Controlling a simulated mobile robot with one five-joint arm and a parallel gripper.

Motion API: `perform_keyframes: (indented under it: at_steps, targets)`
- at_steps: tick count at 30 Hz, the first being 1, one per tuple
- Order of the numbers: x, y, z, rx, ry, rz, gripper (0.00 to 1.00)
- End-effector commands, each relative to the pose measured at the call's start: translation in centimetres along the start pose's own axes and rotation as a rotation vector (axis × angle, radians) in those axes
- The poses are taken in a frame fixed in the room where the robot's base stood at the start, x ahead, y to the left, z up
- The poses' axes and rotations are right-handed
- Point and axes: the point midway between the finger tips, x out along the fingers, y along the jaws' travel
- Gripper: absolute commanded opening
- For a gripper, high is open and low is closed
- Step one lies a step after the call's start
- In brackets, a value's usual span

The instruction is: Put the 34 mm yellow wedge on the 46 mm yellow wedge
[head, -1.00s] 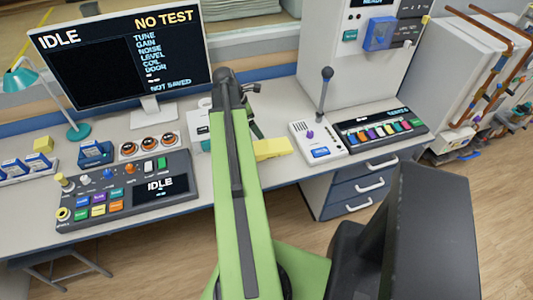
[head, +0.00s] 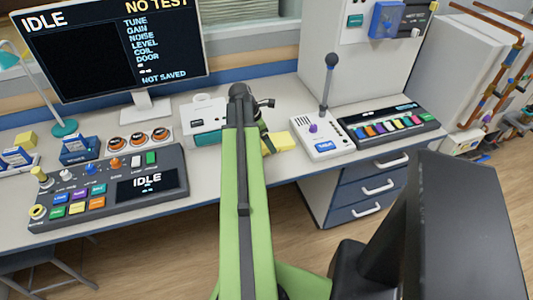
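A yellow wedge (head: 280,141) lies on the desk just right of my arm's far end, its left part hidden behind the arm. A smaller-looking yellow block (head: 25,140) shows at the far left, behind the blue-labelled boxes. I cannot tell for certain which is the 34 mm and which the 46 mm wedge. My gripper (head: 264,128) is over the desk, close to the left side of the nearer wedge. It is mostly hidden behind my arm, so its fingers and any hold or contact cannot be made out.
A grey-white box (head: 203,122) stands left of my arm. A joystick unit (head: 322,138) is close to the right of the wedge, with a coloured-key panel (head: 385,128) beyond. A control console (head: 110,188) and monitor (head: 110,50) fill the left.

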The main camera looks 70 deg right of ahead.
Motion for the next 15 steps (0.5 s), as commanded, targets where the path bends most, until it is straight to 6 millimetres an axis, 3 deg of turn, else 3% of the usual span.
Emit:
perform_keyframes:
  at_steps: [1,3,10,15]
  targets:
    - [1.83,0.03,-0.36,0.001,0.0,0.0,1.0]
    - [2.45,0.03,-0.27,0.0,0.0,0.0,1.0]
    - [2.13,0.02,-0.03,-0.001,0.0,0.0,1.0]
    - [2.12,0.01,-0.03,-0.001,0.0,0.0,0.78]
